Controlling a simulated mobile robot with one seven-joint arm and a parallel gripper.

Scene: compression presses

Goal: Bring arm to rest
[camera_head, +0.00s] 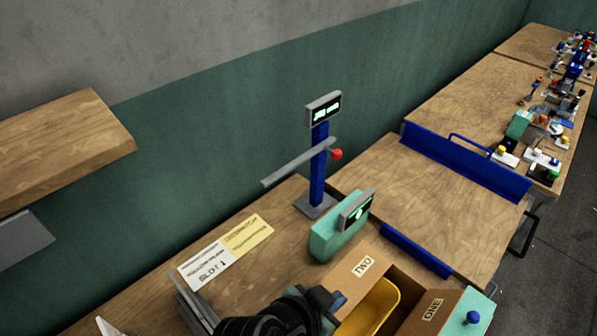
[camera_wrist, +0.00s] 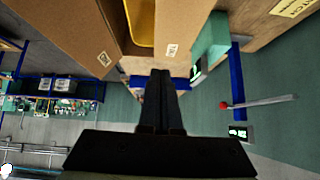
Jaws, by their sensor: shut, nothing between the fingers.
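My gripper (camera_wrist: 161,77) shows in the wrist view as two dark fingers pressed together, with nothing between them. In that view the fingertips point toward the cardboard boxes, which fill the upper part of the picture. The fingertips cannot be made out clearly there. A blue post (camera_head: 318,165) with a grey lever (camera_head: 290,167) and a red knob (camera_head: 336,155) stands behind. The lever slopes down to the left; it also shows in the wrist view (camera_wrist: 265,101).
A teal device with a screen (camera_head: 328,237) stands behind box TWO. Paper labels (camera_head: 208,264) lie left. A wooden shelf (camera_head: 65,140) juts out at left. A blue-edged table (camera_head: 430,190) is mostly bare.

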